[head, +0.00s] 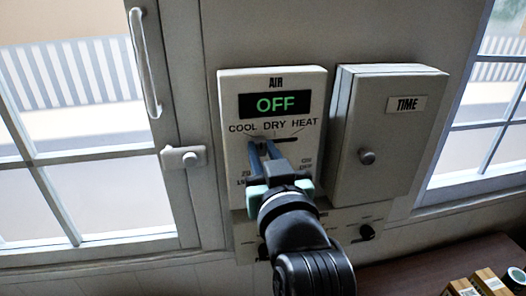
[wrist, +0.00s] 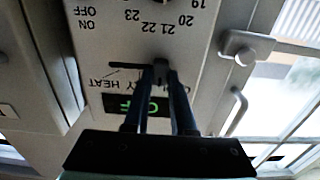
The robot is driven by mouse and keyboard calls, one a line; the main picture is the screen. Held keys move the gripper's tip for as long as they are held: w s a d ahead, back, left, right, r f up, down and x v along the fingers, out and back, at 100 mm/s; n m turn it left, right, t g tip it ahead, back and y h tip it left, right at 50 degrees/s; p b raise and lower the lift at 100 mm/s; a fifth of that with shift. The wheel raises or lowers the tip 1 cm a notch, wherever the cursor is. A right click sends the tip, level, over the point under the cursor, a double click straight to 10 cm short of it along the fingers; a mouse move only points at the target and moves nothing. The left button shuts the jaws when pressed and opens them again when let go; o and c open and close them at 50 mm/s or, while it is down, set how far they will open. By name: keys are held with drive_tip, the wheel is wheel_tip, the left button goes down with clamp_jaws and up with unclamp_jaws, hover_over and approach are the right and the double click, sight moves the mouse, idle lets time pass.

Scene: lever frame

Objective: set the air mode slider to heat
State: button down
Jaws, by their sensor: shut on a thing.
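The white AIR panel (head: 312,84) hangs on the wall in the head view. Its green display (head: 275,105) reads OFF. Below it are the labels COOL, DRY and HEAT (head: 305,122), left to right. My gripper (head: 262,146) is at the panel below COOL and DRY, with its fingers shut on the slider knob. The wrist view is upside down; there the dark knob (wrist: 161,64) sits between the fingertips. The empty slot (wrist: 125,66) runs from it toward the HEAT side. The fingers hide most of the knob in the head view.
A grey TIME box (head: 392,120) with a round knob (head: 367,157) juts out right of the panel. Windows with a latch (head: 184,158) and handle (head: 146,65) are at left. A lower panel with a dark knob (head: 367,232) sits beneath. Small boxes (head: 488,280) stand on a brown surface.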

sight(292, 138)
drive_tip(key=shift+f, duration=0.1)
drive_tip(key=d+b, duration=0.1)
drive_tip(key=d, duration=0.2)
drive_tip(key=w+d+b, duration=0.1)
drive_tip(key=d, duration=0.2)
drive_tip(key=shift+w+b, duration=0.1)
drive_tip(key=shift+b, duration=0.2)
drive_tip(key=c, duration=0.7)
unclamp_jaws()
drive_tip(key=shift+d, duration=0.1)
